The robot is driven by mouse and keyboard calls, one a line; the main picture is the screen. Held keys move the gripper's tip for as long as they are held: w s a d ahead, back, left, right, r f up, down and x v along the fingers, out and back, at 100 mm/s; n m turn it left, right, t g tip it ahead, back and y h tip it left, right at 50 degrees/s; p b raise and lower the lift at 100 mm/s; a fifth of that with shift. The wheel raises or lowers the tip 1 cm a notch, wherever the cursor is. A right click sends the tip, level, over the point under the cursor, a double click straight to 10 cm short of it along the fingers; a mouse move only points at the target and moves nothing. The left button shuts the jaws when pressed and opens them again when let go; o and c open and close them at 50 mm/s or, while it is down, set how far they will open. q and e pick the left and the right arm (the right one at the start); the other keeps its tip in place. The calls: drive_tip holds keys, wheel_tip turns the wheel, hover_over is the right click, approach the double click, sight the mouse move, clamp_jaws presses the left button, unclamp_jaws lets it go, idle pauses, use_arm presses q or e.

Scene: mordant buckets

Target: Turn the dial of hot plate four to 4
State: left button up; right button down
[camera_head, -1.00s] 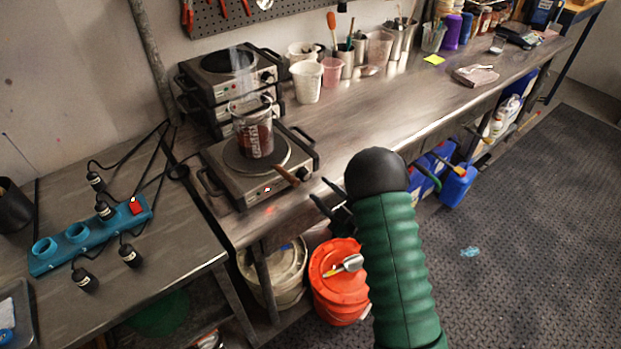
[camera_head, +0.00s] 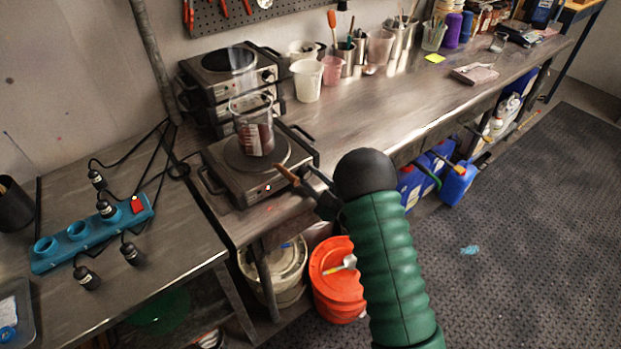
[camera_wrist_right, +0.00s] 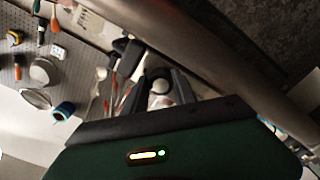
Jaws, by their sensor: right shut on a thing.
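The front hot plate (camera_head: 235,180) stands on the bench's near edge, with a glass beaker of dark red liquid (camera_head: 256,138) on its round top. I cannot read its number. A small light shows on its front panel. A brown wooden handle-like piece (camera_head: 287,174) is at the panel's right end, where the dial sits. The dial itself is hidden, so its setting cannot be read. My right gripper (camera_head: 307,178) is at that spot, seemingly shut on the dial. Its dark fingers show in the right wrist view (camera_wrist_right: 157,92). My left gripper is not in view.
More hot plates (camera_head: 229,62) are stacked close behind. Cups (camera_head: 307,80) stand right of them. The bench's middle (camera_head: 380,107) is clear. A teal power strip (camera_head: 90,235) with cables lies on the left table. An orange bucket (camera_head: 338,285) is below the bench.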

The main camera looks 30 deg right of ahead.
drive_tip(key=shift+f+m, duration=0.1)
drive_tip(key=shift+m, duration=0.6)
drive_tip(key=shift+a+m, duration=0.1)
drive_tip(key=shift+m, duration=1.1)
drive_tip(key=c, duration=1.3)
unclamp_jaws()
drive_tip(key=shift+s, duration=0.1)
drive_tip(key=s, duration=0.5)
drive_tip(key=s+d+b, duration=0.1)
drive_tip(key=s, duration=1)
drive_tip(key=shift+s+d+b, duration=0.3)
drive_tip(key=shift+d, duration=0.05)
